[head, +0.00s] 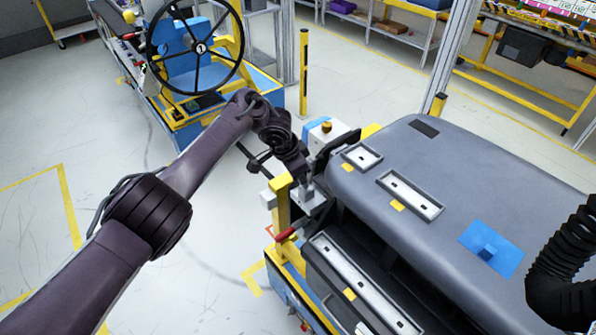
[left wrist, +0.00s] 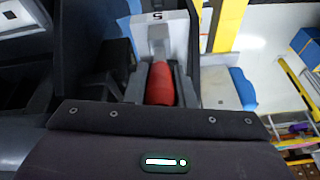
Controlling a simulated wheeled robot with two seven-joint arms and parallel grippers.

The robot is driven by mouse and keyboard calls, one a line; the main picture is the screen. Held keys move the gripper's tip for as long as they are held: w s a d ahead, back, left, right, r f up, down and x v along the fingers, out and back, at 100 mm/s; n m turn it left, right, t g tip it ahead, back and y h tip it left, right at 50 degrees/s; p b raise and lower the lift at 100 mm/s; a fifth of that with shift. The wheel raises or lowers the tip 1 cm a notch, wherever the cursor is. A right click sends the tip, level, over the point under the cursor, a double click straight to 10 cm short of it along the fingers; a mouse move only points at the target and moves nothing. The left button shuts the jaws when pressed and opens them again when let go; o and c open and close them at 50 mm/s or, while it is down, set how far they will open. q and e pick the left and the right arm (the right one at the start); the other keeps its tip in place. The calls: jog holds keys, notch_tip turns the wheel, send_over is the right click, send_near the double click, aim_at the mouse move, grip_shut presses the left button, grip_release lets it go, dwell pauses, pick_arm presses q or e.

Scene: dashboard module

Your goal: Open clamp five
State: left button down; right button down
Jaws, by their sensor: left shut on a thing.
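The red clamp handle (left wrist: 160,84) shows in the left wrist view, between the two grey fingers of my left gripper (left wrist: 161,92). The gripper is shut on it. Just above it is a pale metal part and a dark plate with a mark that looks like a 5 (left wrist: 157,15). In the head view my left gripper (head: 305,192) is at the left end of the grey dashboard module (head: 460,170), by a yellow post (head: 281,205). A red handle (head: 287,235) shows just below; I cannot tell whether it is the same one. My right gripper is out of view.
A blue and yellow stand with a black steering wheel (head: 201,48) is behind my left arm. A yellow bollard (head: 304,72) stands behind. The floor at left is clear.

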pick_arm(q)
jog(key=c, duration=1.2)
grip_release()
jog(key=shift+w+d+f, duration=0.1)
jog(key=shift+c, duration=0.2)
jog(key=v, duration=0.8)
jog(key=shift+b, duration=0.4)
jog(key=shift+f, duration=0.1)
